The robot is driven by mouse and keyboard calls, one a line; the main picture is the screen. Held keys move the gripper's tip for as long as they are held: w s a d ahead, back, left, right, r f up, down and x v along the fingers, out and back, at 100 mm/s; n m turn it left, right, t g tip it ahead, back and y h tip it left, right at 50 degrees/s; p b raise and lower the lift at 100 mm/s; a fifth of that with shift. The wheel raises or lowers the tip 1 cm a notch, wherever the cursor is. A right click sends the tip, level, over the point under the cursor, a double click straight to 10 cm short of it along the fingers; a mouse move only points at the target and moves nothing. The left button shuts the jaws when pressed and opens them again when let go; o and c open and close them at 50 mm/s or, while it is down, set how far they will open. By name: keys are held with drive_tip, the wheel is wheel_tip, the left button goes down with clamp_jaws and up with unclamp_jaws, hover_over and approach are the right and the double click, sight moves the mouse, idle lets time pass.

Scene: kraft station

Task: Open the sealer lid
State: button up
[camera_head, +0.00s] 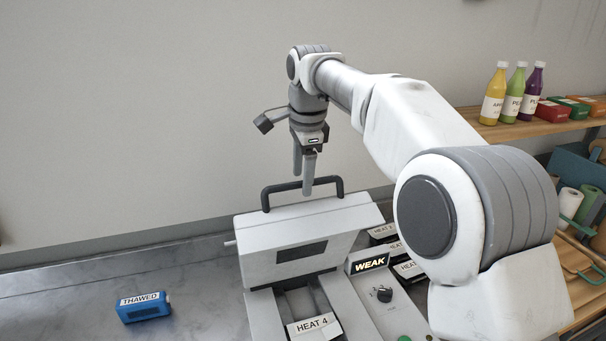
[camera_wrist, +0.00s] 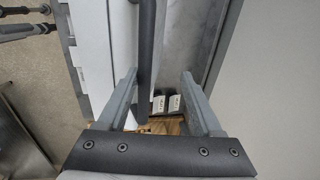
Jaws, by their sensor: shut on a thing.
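The sealer lid (camera_head: 300,245) is a white box-like cover with a dark panel on its face. It stands raised, steeply tilted, at the back of the sealer base (camera_head: 262,315). Its dark bar handle (camera_head: 267,197) sticks up from the top edge. In the wrist view, the handle bar (camera_wrist: 147,50) runs between my two fingers (camera_wrist: 160,85), nearer the left one. A pack marked HEAT 4 (camera_head: 314,327) shows in the base below the lid.
A lit WEAK display (camera_head: 370,264) and a dark knob (camera_head: 382,294) are right of the base. More HEAT packs (camera_head: 383,232) lie behind. A blue THAWED pack (camera_head: 145,307) lies left on the grey counter (camera_head: 195,285). Bottles (camera_head: 515,92) stand on a shelf at right.

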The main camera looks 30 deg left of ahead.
wheel_tip(320, 180, up, 12)
drive_tip(key=s+d, duration=0.1)
drive_tip(key=shift+s+d+f, duration=0.15)
drive_tip(key=shift+s+d, duration=0.1)
drive_tip(key=shift+d, duration=0.15)
idle(0.4)
drive_tip(key=shift+d, duration=0.1)
idle(0.5)
